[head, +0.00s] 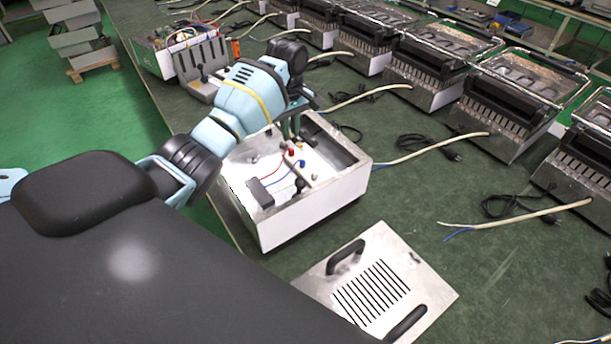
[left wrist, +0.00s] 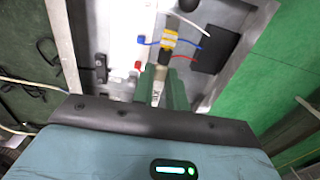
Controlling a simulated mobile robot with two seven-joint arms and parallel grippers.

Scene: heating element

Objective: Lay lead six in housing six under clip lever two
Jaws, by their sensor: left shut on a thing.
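The open metal housing (head: 318,208) stands on the green bench, its lid off. My left gripper (head: 291,132) reaches down into its far part, fingers pointing down. In the left wrist view the green fingers (left wrist: 160,88) are shut on a narrow pale piece, which looks like part of the lead; the fingers hide most of it. A yellow-banded piece (left wrist: 168,41) lies just beyond the fingertips. Small blue (left wrist: 141,40) and red (left wrist: 137,65) lever ends show beside it. Which is clip lever two I cannot tell. Red, blue and white wires run to a black block (left wrist: 215,50). My right gripper is not in view.
A slotted metal lid (head: 385,285) with black handles lies in front of the housing. A pale cable (head: 430,148) lies to its right. Several grill units (head: 515,95) line the back right. Another open housing (head: 170,55) stands behind left.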

